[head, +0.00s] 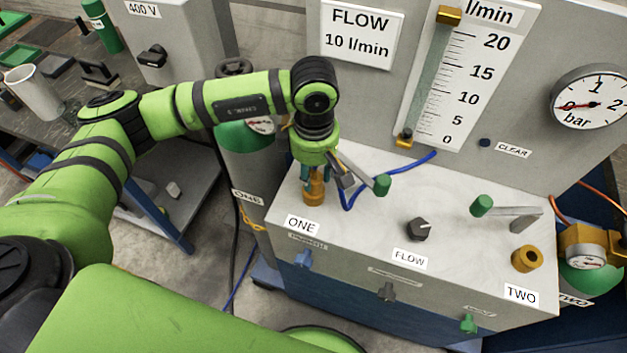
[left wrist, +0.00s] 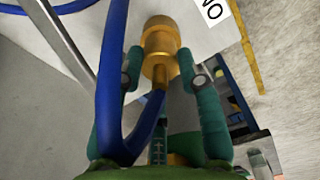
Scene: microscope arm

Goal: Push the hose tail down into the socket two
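The brass hose tail (left wrist: 158,82) stands at the brass socket one (head: 314,190), beside the label ONE; its blue hose (head: 395,170) runs off to the right. The socket also shows in the left wrist view (left wrist: 160,40). My left gripper (head: 318,178) is over this socket, pointing down. In the left wrist view its green fingers (left wrist: 158,65) are spread on both sides of the brass, with gaps visible. How deep the tail sits is hard to tell. Socket two (head: 527,258), a brass ring with an open dark hole, is at the bench's right end. My right gripper is out of view.
Green-handled levers (head: 483,205) and (head: 382,184) stand on the bench top, with a dark flow knob (head: 418,229) between the sockets. A panel with a flow scale (head: 465,75) and pressure gauge (head: 592,97) rises behind. A brass regulator (head: 585,247) is at right.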

